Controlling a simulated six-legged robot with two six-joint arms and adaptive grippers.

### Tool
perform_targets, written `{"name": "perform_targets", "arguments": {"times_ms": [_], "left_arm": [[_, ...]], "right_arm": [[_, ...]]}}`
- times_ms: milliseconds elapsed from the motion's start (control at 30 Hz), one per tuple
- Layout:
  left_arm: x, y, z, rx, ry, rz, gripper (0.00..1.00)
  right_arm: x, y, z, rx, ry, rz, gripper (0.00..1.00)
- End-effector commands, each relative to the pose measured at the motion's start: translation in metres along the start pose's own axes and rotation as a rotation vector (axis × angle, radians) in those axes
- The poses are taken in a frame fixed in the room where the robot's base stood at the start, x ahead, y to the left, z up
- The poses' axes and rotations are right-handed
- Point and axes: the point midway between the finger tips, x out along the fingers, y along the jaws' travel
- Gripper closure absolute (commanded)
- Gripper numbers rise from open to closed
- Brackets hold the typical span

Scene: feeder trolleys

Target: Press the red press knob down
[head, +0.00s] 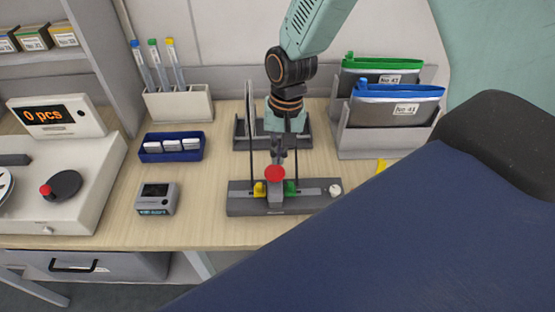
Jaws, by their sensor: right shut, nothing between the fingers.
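The red press knob (275,173) is a round red top on a dark press fixture (238,208) on the wooden bench. Yellow and green blocks flank the post under it, and a small white knob (336,190) sits at the fixture's right end. My right gripper (278,156) points down, shut and empty, with its fingertips just above or behind the red knob. I cannot tell whether they touch it. My left gripper is not in view.
A small grey device (157,199) and a blue tray (148,153) stand left of the fixture. A dark stand (241,142) is behind it. Pouches in a grey rack (348,139) are at back right. A counting machine (98,174) with a red-tipped dial is at left.

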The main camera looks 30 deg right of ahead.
Motion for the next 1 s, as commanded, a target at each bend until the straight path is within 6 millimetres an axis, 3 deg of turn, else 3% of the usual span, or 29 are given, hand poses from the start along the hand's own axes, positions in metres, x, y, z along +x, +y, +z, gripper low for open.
{"name": "perform_targets", "arguments": {"times_ms": [200, 667, 867, 1000], "left_arm": [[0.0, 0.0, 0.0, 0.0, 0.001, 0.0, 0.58], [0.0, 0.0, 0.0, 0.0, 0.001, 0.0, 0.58], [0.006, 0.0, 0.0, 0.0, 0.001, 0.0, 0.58], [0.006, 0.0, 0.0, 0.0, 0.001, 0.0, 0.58]], "right_arm": [[0.023, 0.0, 0.0, -0.001, -0.001, 0.001, 1.0], [0.029, 0.0, 0.0, 0.0, 0.001, 0.0, 1.0], [0.049, 0.002, -0.001, 0.001, -0.001, 0.001, 1.0], [0.05, 0.002, -0.001, -0.001, 0.001, 0.0, 1.0]]}}
